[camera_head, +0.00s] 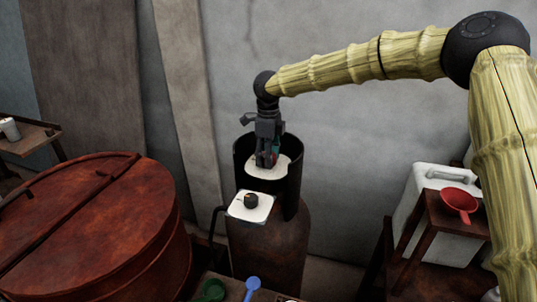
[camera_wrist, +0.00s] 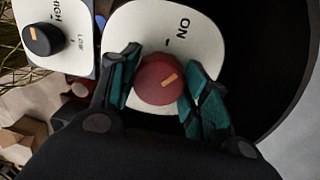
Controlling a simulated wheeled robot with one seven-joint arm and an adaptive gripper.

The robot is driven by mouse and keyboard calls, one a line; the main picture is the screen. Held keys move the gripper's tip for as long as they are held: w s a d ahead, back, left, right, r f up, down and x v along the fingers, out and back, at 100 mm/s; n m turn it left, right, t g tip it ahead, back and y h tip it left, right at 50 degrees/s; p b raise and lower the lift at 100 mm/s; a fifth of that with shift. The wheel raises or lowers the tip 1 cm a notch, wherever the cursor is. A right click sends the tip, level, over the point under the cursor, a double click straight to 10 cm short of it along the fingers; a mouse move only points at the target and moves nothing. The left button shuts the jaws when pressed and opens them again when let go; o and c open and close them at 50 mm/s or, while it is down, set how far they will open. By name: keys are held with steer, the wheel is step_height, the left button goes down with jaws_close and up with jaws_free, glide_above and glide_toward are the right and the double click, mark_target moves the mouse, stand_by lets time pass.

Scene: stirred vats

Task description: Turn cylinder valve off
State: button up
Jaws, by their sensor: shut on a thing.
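The cylinder (camera_head: 268,245) is a rusty brown tank standing against the wall in the head view, with a dark open collar (camera_head: 293,180) around its top. Inside the collar is a white plate (camera_wrist: 210,42) marked ON. The valve knob (camera_wrist: 158,80) is round and dark red with an orange mark; this mark points up and right, toward the ON side. My gripper (camera_head: 266,160) reaches down into the collar, and its teal fingers in the wrist view (camera_wrist: 160,85) are shut on the knob, one on each side. The plate's lower part is hidden.
A black knob (camera_wrist: 42,40) on a white HIGH/LOW plate (camera_head: 251,206) sits in front of the collar. A large rusty lidded vat (camera_head: 100,235) stands left. A wooden stand with a red funnel (camera_head: 458,203) and a white canister (camera_head: 437,180) are right. Green and blue scoops (camera_head: 252,284) lie in front.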

steer(key=m, duration=0.5)
steer(key=shift+s+f+m, duration=0.1)
steer(key=shift+f+m, duration=0.05)
steer(key=shift+m, duration=0.15)
steer(key=m, duration=0.4)
steer(key=shift+d+m, duration=0.1)
steer(key=shift+m, duration=0.3)
steer(key=o, duration=1)
steer(key=shift+r, duration=0.2)
step_height(320, 180, up, 12)
steer(key=shift+w+d+f, duration=0.15)
steer(key=shift+w+d, duration=0.05)
steer(key=shift+d, duration=0.05)
steer(key=shift+d, duration=0.1)
